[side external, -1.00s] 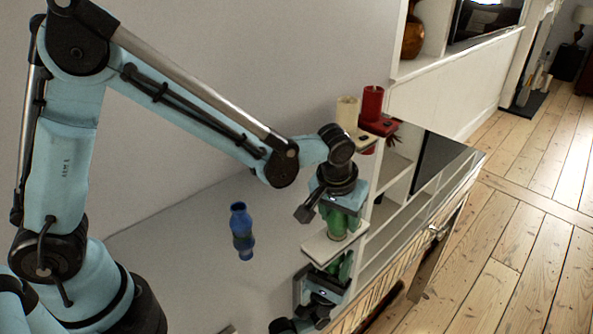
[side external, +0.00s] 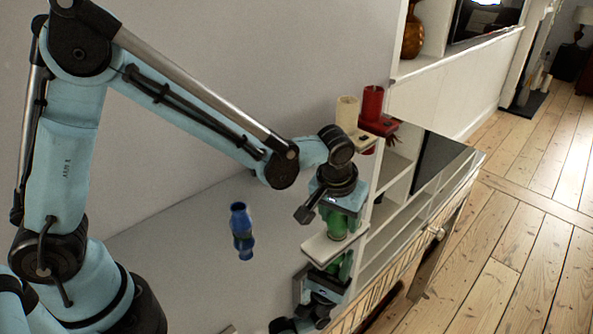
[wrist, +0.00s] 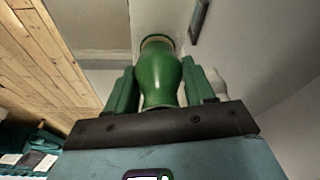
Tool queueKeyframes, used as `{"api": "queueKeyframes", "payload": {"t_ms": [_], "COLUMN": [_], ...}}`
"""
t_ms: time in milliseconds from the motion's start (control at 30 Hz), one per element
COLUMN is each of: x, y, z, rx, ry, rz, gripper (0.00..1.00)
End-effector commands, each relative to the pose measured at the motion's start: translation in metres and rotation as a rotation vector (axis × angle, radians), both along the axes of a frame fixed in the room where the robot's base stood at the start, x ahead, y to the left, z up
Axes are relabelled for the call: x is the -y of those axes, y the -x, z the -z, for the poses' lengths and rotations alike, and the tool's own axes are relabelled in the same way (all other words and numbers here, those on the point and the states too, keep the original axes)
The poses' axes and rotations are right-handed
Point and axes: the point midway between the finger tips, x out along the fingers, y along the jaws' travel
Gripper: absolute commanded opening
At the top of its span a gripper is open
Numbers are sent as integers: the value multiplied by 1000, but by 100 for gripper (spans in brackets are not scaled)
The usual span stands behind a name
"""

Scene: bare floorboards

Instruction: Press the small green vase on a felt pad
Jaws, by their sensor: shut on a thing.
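The small green vase (wrist: 158,78) sits between the two green fingers of my gripper (wrist: 163,92) in the wrist view, and they are shut on it. A tan ring shows at its far end, against a pale surface. In the side external view the green vase (side external: 338,224) is below my gripper (side external: 341,215), over a pale flat pad (side external: 318,247). The vase's lower end meets the pad or is very close to it; I cannot tell which. My fingers partly hide the vase.
A blue vase (side external: 239,222) stands to the left. A white shelf unit (side external: 395,185) is just right. The glossy surface mirrors my arm. Open floorboards (side external: 520,250) lie at right.

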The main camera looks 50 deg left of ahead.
Motion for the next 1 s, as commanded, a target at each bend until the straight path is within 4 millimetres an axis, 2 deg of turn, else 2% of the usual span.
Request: {"api": "queueKeyframes", "payload": {"t_ms": [1000], "x": [0], "y": [0], "z": [9], "rx": [0], "ry": [0], "rz": [0], "gripper": [11]}}
